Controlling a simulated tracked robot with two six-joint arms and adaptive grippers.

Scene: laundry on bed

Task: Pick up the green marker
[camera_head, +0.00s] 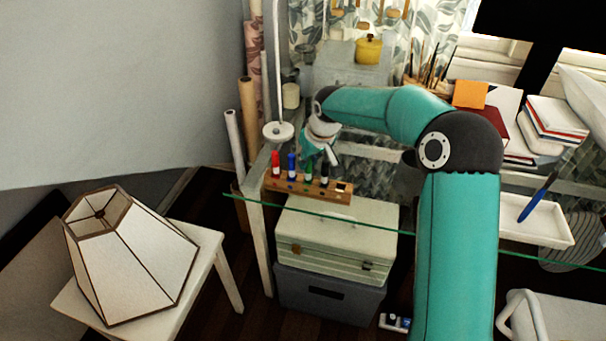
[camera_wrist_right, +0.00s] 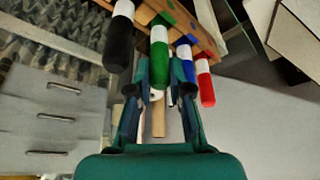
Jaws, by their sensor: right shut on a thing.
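The green marker (camera_head: 308,169) stands in a wooden marker rack (camera_head: 335,195) on the glass shelf in the head view. In the right wrist view the green marker (camera_wrist_right: 160,50) runs from the rack (camera_wrist_right: 205,42) down between the fingers. My right gripper (camera_head: 316,147) comes in above the markers, and its fingers (camera_wrist_right: 160,95) are shut on the marker's end. The marker's far end still meets the rack. My left gripper is in neither view.
Close on either side are the black marker (camera_head: 324,172) and the blue marker (camera_head: 291,163), with the red marker (camera_head: 275,162) beyond. A lampshade (camera_head: 135,255) sits at the left. A white tray (camera_head: 535,222) and books (camera_head: 555,120) lie at the right.

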